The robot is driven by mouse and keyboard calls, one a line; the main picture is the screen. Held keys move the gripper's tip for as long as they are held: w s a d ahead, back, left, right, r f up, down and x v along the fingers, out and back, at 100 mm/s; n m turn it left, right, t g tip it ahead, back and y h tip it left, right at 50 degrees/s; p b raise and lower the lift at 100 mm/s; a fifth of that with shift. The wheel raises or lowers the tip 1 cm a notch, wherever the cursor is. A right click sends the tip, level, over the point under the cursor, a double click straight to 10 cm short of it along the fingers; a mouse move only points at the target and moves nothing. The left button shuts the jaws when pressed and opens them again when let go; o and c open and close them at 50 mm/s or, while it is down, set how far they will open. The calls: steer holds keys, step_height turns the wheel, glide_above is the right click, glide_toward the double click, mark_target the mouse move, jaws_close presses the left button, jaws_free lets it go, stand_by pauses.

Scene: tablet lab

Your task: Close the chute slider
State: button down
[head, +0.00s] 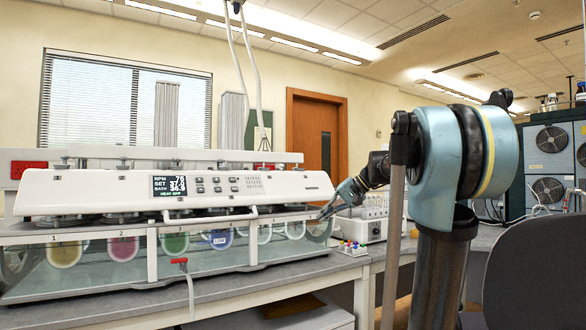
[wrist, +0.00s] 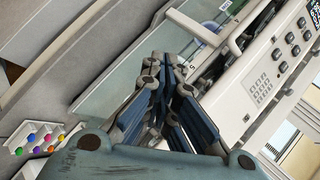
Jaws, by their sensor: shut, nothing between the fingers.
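The long white tablet-testing machine (head: 110,192) stands on the bench, with a display, keys and a row of clear vessels in a water bath. A white bent rod handle (head: 210,217) runs along its front under the panel; it also shows in the wrist view (wrist: 205,28). I cannot tell for certain whether this rod is the chute slider's handle. My gripper (head: 325,213) is at the machine's right end, by the last vessel. In the wrist view my gripper (wrist: 165,62) is shut and empty, below the rod and apart from it. Its fingers hide part of the machine's front.
A small white tray with coloured caps (head: 350,248) lies on the bench right of the machine; it shows at lower left in the wrist view (wrist: 40,138). A red-handled tap (head: 180,262) sticks out in front. A dark chair (head: 540,270) stands at right.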

mark_target(297, 171)
steer(key=w+r+m+t+y, duration=0.15)
steer(key=w+r+y, duration=0.45)
steer(key=w+r, duration=1.4)
steer(key=shift+t, duration=0.35)
steer(key=x, duration=0.9)
steer(key=shift+w, duration=0.3)
steer(key=shift+s+a+f, duration=0.1)
steer(key=shift+s+a, duration=0.15)
steer(key=shift+a, duration=0.25)
steer(key=shift+s+a+f, duration=0.1)
steer(key=shift+s+a, duration=0.1)
steer(key=shift+a, duration=0.35)
steer(key=shift+s+a+f, duration=0.1)
steer(key=shift+s+a, duration=0.05)
steer(key=shift+a, duration=0.25)
steer(key=shift+s+a+f, duration=0.15)
steer(key=shift+a, duration=0.25)
steer(key=shift+s+a, duration=0.65)
steer(key=shift+a, duration=0.25)
